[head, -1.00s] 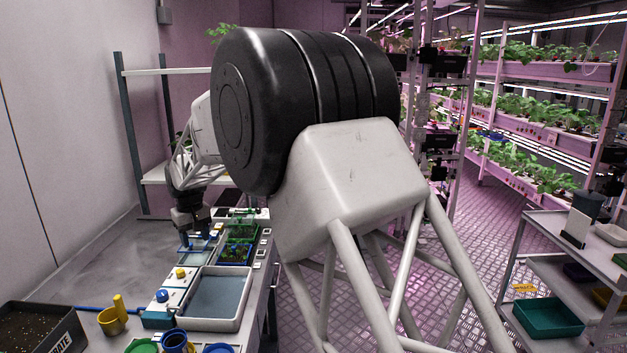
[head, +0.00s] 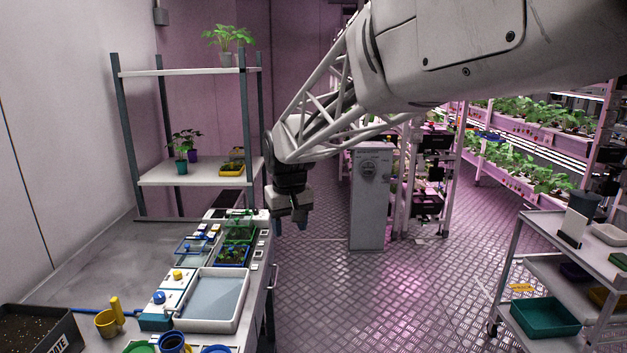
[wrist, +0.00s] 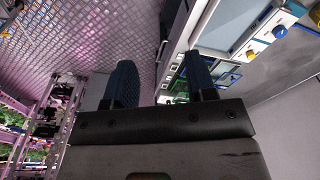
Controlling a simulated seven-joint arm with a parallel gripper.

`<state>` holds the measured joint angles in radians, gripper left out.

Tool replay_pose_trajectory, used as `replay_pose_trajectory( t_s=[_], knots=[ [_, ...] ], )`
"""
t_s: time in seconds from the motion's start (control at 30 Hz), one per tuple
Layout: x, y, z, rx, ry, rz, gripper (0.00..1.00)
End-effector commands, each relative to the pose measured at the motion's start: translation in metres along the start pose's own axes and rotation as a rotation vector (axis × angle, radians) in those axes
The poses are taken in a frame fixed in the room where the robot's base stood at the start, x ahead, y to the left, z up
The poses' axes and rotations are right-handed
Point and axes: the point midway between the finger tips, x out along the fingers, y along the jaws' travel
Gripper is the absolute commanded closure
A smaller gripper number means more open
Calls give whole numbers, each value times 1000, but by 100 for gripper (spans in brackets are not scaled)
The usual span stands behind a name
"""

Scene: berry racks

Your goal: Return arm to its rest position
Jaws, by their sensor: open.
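My gripper (head: 290,222) hangs pointing down at the end of my arm in the head view, just right of the bench's right edge and above the floor. In the wrist view its two dark blue fingers (wrist: 160,85) stand apart with nothing between them. My arm reaches in from the upper right of the head view and hides part of the racks behind it.
The grey bench (head: 90,245) at left holds a white basin (head: 246,300), small trays and cups. A shelf with potted plants (head: 200,72) stands behind it. A grey cabinet (head: 369,205) stands beyond my gripper. A cart (head: 535,262) is at right. The metal floor between is clear.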

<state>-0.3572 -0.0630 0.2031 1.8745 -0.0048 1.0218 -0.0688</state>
Motion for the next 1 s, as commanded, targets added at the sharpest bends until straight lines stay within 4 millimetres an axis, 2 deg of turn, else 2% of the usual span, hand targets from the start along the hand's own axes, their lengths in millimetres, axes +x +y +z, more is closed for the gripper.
replay_pose_trajectory(
  t_s=[0.03,0.2,0.43,0.7,1.0],
  knots=[
    [-6,9,15,17,6,2,49],
    [-17,31,63,70,20,9,49],
    [-27,55,129,139,40,18,49],
    [-31,73,207,221,61,30,49],
    [-24,82,292,310,87,45,49]
  ],
)
